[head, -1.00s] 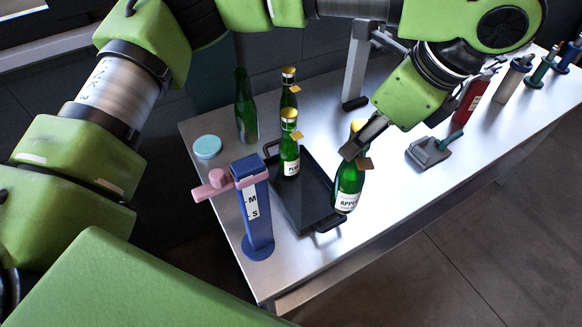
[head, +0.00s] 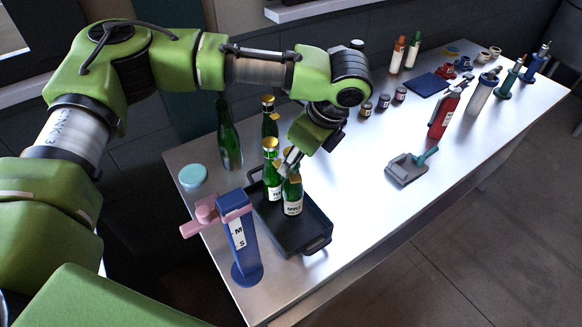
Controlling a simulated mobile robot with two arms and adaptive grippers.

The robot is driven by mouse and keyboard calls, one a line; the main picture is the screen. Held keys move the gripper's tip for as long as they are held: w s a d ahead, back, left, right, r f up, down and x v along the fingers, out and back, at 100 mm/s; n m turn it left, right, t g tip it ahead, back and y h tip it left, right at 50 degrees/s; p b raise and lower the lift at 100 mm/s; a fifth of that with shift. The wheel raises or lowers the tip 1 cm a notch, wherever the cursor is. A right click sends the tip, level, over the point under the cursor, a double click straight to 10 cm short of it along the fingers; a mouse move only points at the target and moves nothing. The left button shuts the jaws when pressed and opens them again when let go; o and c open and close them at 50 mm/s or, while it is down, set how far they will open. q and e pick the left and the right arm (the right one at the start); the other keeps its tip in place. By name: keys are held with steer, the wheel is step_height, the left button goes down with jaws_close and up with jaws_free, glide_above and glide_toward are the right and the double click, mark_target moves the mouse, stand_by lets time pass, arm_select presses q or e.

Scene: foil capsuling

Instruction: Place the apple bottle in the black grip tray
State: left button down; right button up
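The apple bottle (head: 292,205), green glass with a white label, is upright in the front part of the black grip tray (head: 318,230). Whether its base touches the tray floor I cannot tell. My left gripper (head: 289,164) comes down from above and appears shut around its neck, hiding the top of the bottle. Another gold-capped bottle with a white label (head: 273,188) stands in the tray just behind and left of it, very close. My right gripper is not in view.
A blue stand with a pink lever (head: 240,240) rises close to the tray's left side. A gold-capped bottle (head: 269,124), a bare green bottle (head: 229,145) and a teal disc (head: 193,176) stand behind. A grey scraper-like tool (head: 407,168) lies right; the table between is clear.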

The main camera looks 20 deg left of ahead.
arm_select(q)
steer(key=shift+a+f+p, duration=0.2)
steer(key=shift+f+p, duration=0.1)
steer(key=shift+f, duration=0.05)
steer(key=shift+w+f+p, duration=0.1)
steer(key=shift+f+p, duration=0.3)
steer(key=shift+f, duration=0.95)
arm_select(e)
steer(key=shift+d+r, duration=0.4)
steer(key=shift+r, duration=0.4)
arm_select(q)
steer(key=c, duration=1.8)
jaws_free()
steer(key=shift+f, duration=0.15)
steer(key=shift+o, duration=0.2)
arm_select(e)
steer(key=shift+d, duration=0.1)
